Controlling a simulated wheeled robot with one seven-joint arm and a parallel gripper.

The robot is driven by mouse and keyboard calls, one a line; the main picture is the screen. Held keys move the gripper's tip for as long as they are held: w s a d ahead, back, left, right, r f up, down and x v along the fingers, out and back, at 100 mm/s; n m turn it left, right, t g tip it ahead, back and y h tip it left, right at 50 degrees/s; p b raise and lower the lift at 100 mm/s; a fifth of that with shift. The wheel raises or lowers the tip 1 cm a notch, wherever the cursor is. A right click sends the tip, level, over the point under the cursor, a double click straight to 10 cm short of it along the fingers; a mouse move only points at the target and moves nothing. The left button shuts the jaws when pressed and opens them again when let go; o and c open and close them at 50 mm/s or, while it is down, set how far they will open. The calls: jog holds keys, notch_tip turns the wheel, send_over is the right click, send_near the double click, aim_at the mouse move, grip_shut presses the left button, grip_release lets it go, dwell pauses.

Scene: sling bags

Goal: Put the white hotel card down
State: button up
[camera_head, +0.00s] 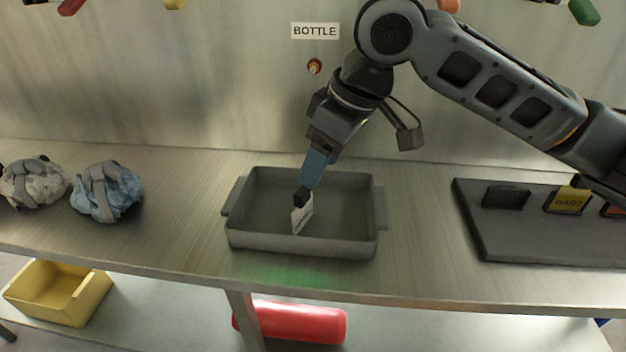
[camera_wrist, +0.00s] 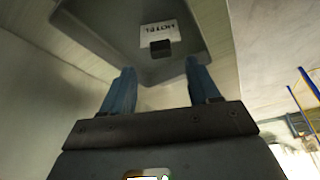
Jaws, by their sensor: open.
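The white hotel card (camera_head: 302,217) stands upright, slightly tilted, inside the grey tray (camera_head: 243,241) on the counter. It has a black block at its top end. In the wrist view the card (camera_wrist: 163,30) shows its lettering upside down, with the black block nearest me. My gripper (camera_head: 309,184) points down into the tray just above the block. In the wrist view its two blue fingers (camera_wrist: 160,68) are open and spread to either side, and the block lies just beyond the fingertips. The card's lower edge is hard to make out.
A dark rack (camera_head: 480,235) with a yellow card (camera_head: 569,200) stands at the right. Two bundled bags, one grey (camera_head: 33,184) and one blue (camera_head: 107,191), lie at the left. A yellow bin (camera_head: 58,293) and red cylinder (camera_head: 300,322) are below. Counter beside the tray is clear.

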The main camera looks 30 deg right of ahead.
jog(key=shift+v, duration=2.2)
jog(key=w+a+r+m+t+y, duration=0.25)
jog(key=a+t+y, duration=0.65)
jog(key=a, duration=0.9)
jog(key=s+d+f+m+t+h, duration=0.25)
jog(key=s+f+m+h, duration=0.25)
jog(key=s+f, duration=0.3)
jog(key=s+d+f+m+t+h, duration=0.2)
jog(key=s+d+f+m+h, duration=0.25)
jog(key=s+f, duration=0.45)
jog(key=s+d+n+g+h, duration=0.1)
jog(key=s+d+n, duration=0.2)
jog(key=s, duration=0.8)
jog(key=s+d+f+n+g, duration=0.1)
jog(key=s+d, duration=0.4)
jog(key=s, duration=0.6)
jog(key=shift+d+f+n+h, duration=0.3)
jog(key=shift+d+n+h, duration=0.05)
jog(key=shift+n, duration=0.55)
